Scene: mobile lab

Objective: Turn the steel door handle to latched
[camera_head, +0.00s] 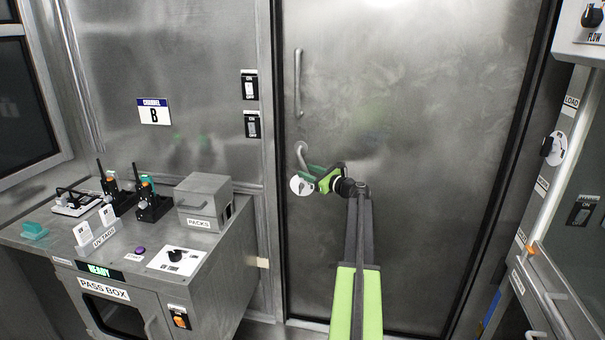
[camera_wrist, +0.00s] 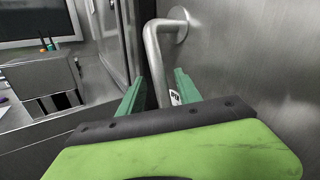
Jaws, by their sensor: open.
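The steel door handle (camera_head: 300,152) is a bent lever on the metal door (camera_head: 420,120), below a long vertical pull bar. In the wrist view the handle (camera_wrist: 155,60) comes out from its round mount, bends, and runs down between my jaws. A white round plate (camera_head: 297,187) with dark marks sits at the handle's lower end; its wording is too small to read. My gripper (camera_head: 313,174) is at the handle's lower part. In the wrist view my gripper (camera_wrist: 158,88) is open, one green jaw on each side of the lever. Contact with either jaw is unclear.
The vertical pull bar (camera_head: 298,83) is above the handle. At left stands the pass box (camera_head: 225,262) with radios and a PACKS box (camera_head: 203,200) on top. Wall switches (camera_head: 250,105) are left of the door frame. A panel with a dial (camera_head: 553,148) is at right.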

